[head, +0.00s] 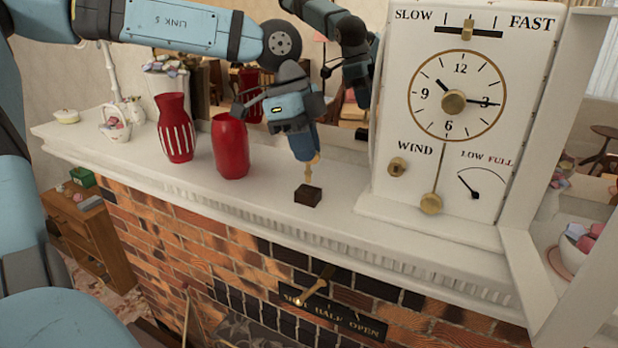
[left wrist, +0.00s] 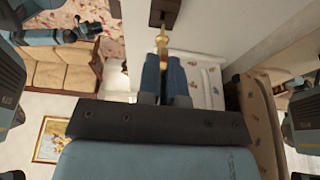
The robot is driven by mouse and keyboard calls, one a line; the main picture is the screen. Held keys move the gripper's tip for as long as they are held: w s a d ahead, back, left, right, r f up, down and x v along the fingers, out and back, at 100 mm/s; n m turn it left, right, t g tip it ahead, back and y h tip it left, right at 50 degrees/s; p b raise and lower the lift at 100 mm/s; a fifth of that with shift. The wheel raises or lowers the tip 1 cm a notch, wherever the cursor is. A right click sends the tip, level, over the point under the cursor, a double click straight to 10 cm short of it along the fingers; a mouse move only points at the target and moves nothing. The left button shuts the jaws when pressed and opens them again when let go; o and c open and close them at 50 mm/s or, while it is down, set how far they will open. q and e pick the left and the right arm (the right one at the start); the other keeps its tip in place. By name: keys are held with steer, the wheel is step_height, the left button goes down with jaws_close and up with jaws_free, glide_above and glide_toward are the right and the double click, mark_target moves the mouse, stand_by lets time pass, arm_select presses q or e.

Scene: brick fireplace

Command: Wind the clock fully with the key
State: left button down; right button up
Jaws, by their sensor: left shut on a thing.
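The white clock (head: 457,150) stands upright at the right of the mantel. Its round brass winding socket (head: 398,167) is below the word WIND. The needle of the LOW–FULL dial (head: 482,186) points up and left, toward LOW. My left gripper (head: 307,157) points down left of the clock, shut on the brass key (head: 309,172). The key's upper part is hidden between the fingers. Its lower end reaches the small dark block (head: 308,195) on the mantel; I cannot tell whether it sits in it. The left wrist view shows the key (left wrist: 161,42) between the fingertips. My right gripper is not in view.
Two red vases, one striped (head: 175,128) and one plain (head: 230,146), stand left of my gripper. A mirror seems to stand behind the mantel (head: 270,193). A brass lever (head: 315,287) is on the brickwork below.

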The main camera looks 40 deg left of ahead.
arm_select(q)
steer(key=shift+r, duration=0.4)
steer(key=shift+f, duration=0.15)
steer(key=shift+f, duration=1.25)
